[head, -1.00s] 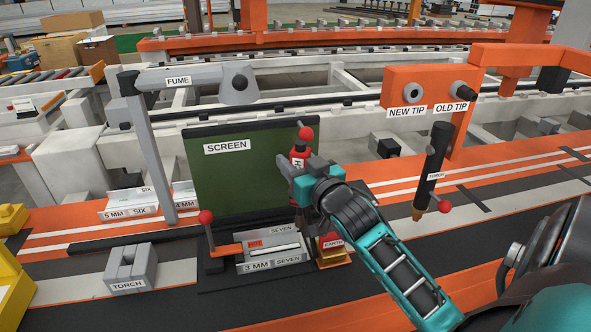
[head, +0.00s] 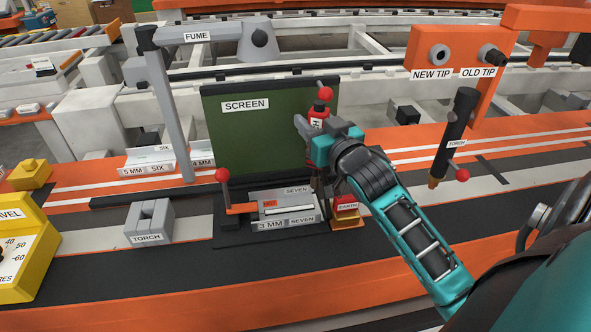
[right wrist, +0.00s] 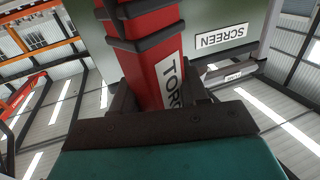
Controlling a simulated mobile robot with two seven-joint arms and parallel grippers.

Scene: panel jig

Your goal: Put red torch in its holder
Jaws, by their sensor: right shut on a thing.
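The red torch (head: 318,117) is upright in front of the right edge of the green screen (head: 260,135). My right gripper (head: 308,130) is shut on it; in the right wrist view the red torch (right wrist: 153,70) with black bands and a partly hidden label stands between the jaws. Its lower part is hidden behind my gripper in the head view. The grey notched holder marked TORCH (head: 149,222) stands on the bench at left, apart from the gripper, its notch empty. My left gripper is not in view.
A small plate jig marked 3 MM SEVEN (head: 287,224) with a red-knobbed clamp (head: 222,177) lies between gripper and holder. The EARTH block (head: 347,214) is below my gripper. A FUME arm (head: 178,110) rises behind the holder. A black torch (head: 456,135) hangs at right.

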